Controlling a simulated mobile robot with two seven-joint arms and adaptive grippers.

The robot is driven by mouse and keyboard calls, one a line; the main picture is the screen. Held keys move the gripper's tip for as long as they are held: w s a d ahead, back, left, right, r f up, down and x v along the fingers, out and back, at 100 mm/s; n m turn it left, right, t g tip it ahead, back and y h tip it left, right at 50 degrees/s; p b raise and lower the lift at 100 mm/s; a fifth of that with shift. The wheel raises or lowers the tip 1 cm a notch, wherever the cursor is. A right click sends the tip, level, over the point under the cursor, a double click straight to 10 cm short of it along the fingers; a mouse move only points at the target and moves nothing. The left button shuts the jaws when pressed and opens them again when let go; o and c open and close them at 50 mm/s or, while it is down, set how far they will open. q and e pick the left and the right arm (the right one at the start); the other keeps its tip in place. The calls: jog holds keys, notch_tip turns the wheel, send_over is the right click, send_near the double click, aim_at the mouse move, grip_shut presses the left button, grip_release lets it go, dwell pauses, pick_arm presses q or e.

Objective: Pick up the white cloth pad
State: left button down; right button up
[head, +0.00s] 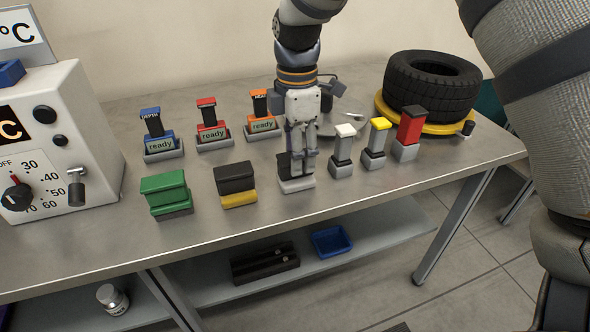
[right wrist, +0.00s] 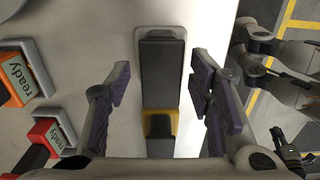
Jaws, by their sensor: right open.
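The white cloth pad (head: 297,185) appears to be the block with a black top and a pale base in the front row on the metal table. My right gripper (head: 297,150) points down over it and hides part of its top. In the right wrist view the dark top of the pad (right wrist: 162,75) lies between the spread fingers of my right gripper (right wrist: 162,92), with a gap on each side. The right gripper is open and holds nothing. My left gripper is not seen in the head view.
A black-and-yellow block (head: 238,187) and a green block (head: 165,195) stand left of the pad. White-topped (head: 343,150), yellow-topped (head: 376,143) and red-and-black (head: 408,133) pieces stand right. "Ready" stands (head: 213,135) are behind. A tyre (head: 432,82) lies at the back right.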

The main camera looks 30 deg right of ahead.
notch_tip(320, 180, down, 3)
jog(key=shift+a+r, duration=0.1)
grip_shut()
